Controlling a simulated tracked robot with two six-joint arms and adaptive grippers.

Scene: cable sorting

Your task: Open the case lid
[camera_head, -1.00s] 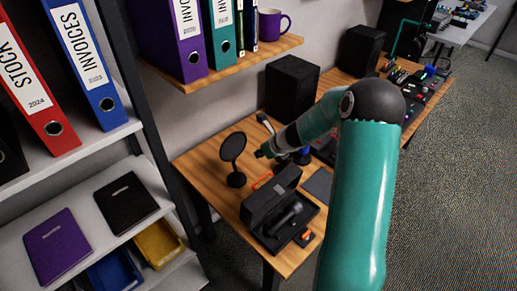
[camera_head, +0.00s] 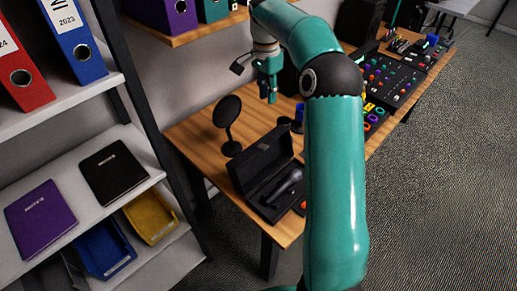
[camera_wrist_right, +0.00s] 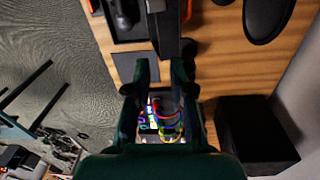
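The black case (camera_head: 268,203) lies at the near end of the wooden desk. Its lid (camera_head: 260,158) stands up at the back, so the case is open. A dark microphone (camera_head: 288,184) lies inside the base. My right gripper (camera_head: 269,97) points down, above the desk and behind the lid, clear of it. In the right wrist view its two fingers (camera_wrist_right: 163,66) are apart with nothing held. That view also shows the case base (camera_wrist_right: 123,28) and the dark lid (camera_wrist_right: 168,22) edge-on beyond the fingers. My left gripper is not in view.
A round black pop filter on a stand (camera_head: 228,122) stands left of the case. A speaker (camera_wrist_right: 250,132) shows in the wrist view. A mixer (camera_head: 390,78) lies farther along the desk. A shelf (camera_head: 130,165) with notebooks stands at left.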

